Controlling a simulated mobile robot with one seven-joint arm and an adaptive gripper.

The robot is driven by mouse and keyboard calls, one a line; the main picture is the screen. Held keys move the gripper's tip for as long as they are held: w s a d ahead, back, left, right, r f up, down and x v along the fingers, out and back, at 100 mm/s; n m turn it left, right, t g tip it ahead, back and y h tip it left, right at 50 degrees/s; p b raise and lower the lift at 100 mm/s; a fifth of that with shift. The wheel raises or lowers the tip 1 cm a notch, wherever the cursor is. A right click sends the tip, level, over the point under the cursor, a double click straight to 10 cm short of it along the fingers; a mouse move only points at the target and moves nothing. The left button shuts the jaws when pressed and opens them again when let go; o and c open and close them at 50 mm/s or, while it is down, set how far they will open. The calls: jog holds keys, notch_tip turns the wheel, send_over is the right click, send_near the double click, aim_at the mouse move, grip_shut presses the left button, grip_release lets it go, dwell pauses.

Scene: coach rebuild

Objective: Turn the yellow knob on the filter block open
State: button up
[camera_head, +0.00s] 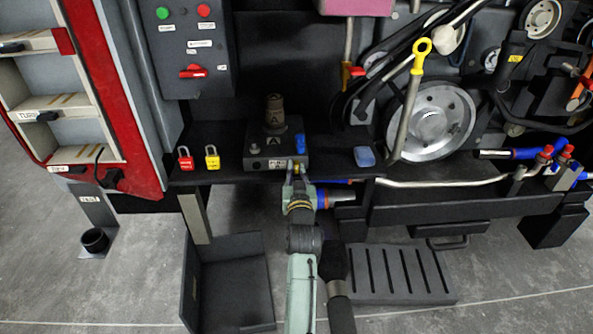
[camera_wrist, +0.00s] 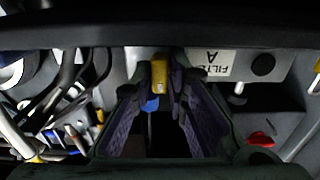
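The filter block (camera_head: 278,150) is a dark box on the shelf, marked A on top, with a white label on its front. The yellow knob (camera_wrist: 159,76) shows at the block's lower front in the wrist view, right beside the white "FILT… A" label (camera_wrist: 212,66). In the head view the knob is a small yellow spot, mostly hidden by my gripper (camera_head: 296,174). In the wrist view my gripper (camera_wrist: 165,90) has its two fingers apart, one on each side of the knob. I see a dark gap by the right finger; contact on the left is unclear.
A yellow-handled dipstick (camera_head: 421,47) and a pulley wheel (camera_head: 434,120) are farther right. An open grey bin (camera_head: 236,285) lies below.

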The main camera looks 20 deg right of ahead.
grip_shut()
jog(key=m+p, duration=0.2)
jog(key=m, duration=0.1)
jog(key=shift+r, duration=0.1)
jog(key=shift+m+p, duration=1)
jog(key=shift+m, duration=0.5)
jog(key=shift+m+p, duration=1.3)
jog(key=shift+m, duration=1.7)
